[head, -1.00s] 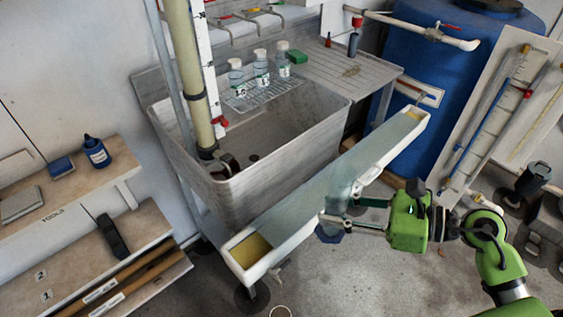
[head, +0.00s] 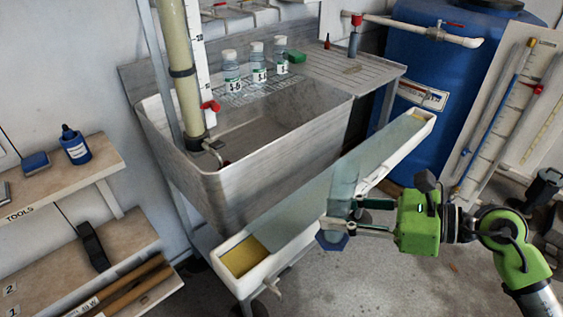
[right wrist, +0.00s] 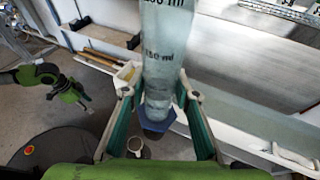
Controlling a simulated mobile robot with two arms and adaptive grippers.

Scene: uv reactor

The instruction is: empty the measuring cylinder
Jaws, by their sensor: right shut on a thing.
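The measuring cylinder (head: 344,178) is clear, with a blue six-sided foot (head: 333,241). My right gripper (head: 344,217) is shut around its lower part and holds it roughly upright, in front of the long white trough. In the right wrist view the cylinder (right wrist: 166,48) shows black graduations in ml, and its blue foot (right wrist: 155,122) is below the fingers. Its liquid level cannot be made out. My left gripper (right wrist: 80,97) shows small at the left of the right wrist view, away from the cylinder; its jaw state is unclear.
The grey sink (head: 275,155) stands behind the trough (head: 262,272), with several capped bottles (head: 257,62) on a rack at its back. A blue tank (head: 445,75) is at the back right. A shelf (head: 85,178) is at the left.

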